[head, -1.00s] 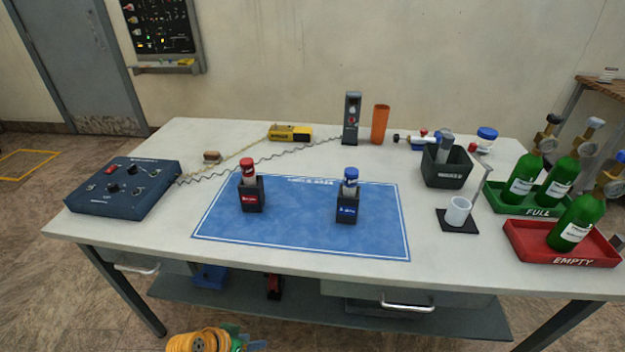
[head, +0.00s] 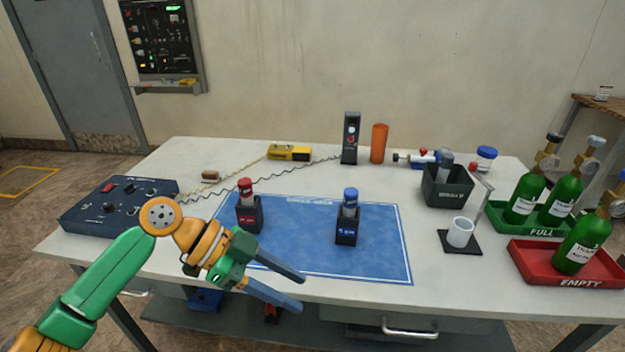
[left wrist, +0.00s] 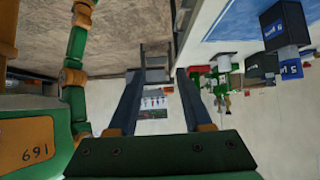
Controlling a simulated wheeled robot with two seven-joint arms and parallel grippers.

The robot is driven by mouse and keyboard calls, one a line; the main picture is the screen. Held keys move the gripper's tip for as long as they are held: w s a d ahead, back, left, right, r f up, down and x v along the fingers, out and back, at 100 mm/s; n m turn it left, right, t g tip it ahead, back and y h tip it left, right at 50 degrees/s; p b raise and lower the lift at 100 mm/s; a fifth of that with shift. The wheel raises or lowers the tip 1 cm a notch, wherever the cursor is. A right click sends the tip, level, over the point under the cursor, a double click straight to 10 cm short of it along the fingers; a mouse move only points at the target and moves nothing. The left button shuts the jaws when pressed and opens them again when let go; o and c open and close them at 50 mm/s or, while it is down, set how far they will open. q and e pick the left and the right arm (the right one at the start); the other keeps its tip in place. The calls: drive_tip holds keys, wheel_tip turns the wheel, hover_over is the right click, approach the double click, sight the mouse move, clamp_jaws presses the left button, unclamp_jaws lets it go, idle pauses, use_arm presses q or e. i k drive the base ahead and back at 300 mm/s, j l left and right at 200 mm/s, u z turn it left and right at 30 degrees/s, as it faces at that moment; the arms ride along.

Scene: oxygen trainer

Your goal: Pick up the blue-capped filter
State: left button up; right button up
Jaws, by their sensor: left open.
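The blue-capped filter (head: 350,203) stands upright in a dark holder with a blue label (head: 346,236), on the right part of the blue mat (head: 310,262). A red-capped filter (head: 246,189) stands in a similar red-labelled holder (head: 249,216) to its left. My left gripper (head: 302,290) is open and empty by the table's front edge, in front and to the left of the blue-capped filter, apart from it. In the left wrist view nothing is between its spread fingers (left wrist: 158,78). My right gripper is out of view.
A blue control box (head: 110,205) sits at the left. A dark bin (head: 447,190) and a white cup (head: 460,232) stand right of the mat. The mat between the filters is clear.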

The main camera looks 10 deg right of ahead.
sight(350, 194)
drive_tip(key=i+l, duration=0.2)
drive_tip(key=i, duration=0.25)
drive_tip(key=i+l, duration=0.2)
drive_tip(key=i, duration=0.25)
